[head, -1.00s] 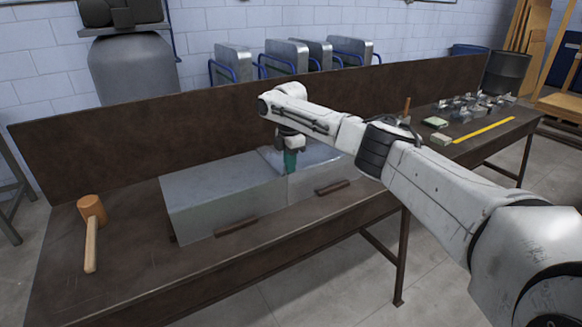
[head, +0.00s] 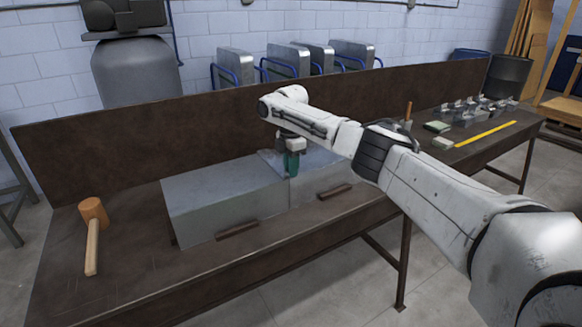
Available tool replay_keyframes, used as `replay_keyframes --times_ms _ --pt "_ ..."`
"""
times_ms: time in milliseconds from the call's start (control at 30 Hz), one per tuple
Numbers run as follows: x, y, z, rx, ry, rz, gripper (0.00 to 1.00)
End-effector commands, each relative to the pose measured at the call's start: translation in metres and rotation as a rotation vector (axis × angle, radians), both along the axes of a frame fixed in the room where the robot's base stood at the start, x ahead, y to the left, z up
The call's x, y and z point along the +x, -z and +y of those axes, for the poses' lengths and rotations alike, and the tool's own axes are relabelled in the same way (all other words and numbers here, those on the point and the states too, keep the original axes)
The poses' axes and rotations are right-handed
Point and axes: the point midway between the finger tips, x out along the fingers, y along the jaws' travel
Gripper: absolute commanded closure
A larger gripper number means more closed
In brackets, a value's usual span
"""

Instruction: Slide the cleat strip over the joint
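Two grey sheet-metal duct sections stand end to end on the brown bench: the left duct section (head: 215,200) and the right duct section (head: 318,178). Their joint (head: 289,192) runs down the front face between them. My gripper (head: 291,172) points down at the joint, its teal fingers close to the top front edge of the ducts. The fingers are too small to show whether they are open or shut. I cannot make out the cleat strip as a separate thing, in the fingers or on the joint.
Dark bars (head: 237,229) lie along the ducts' front. A wooden mallet (head: 92,235) lies at the bench's left end. A yellow rule (head: 485,134) and several small metal parts lie at the right end. A tall brown back panel (head: 100,155) runs behind the ducts.

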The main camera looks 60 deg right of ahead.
Motion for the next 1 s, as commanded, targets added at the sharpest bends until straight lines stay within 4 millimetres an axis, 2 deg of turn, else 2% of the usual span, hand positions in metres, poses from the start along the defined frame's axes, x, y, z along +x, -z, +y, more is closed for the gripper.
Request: replay_keyframes --times_ms 33,100,333,467,567,800,1000 --pt "0.0 0.0 0.0 0.0 0.0 0.0 0.75" --pt "0.0 0.0 0.0 0.0 0.0 0.0 0.68" --pt "0.0 0.0 0.0 0.0 0.0 0.0 0.68" --pt "0.0 -0.007 0.0 -0.001 0.0 -0.001 0.68" --pt "0.0 -0.021 0.0 -0.002 0.001 -0.003 0.68" --pt "0.001 -0.068 0.0 -0.002 0.0 -0.003 0.68" --pt "0.001 -0.097 0.0 -0.001 0.0 -0.002 0.68"
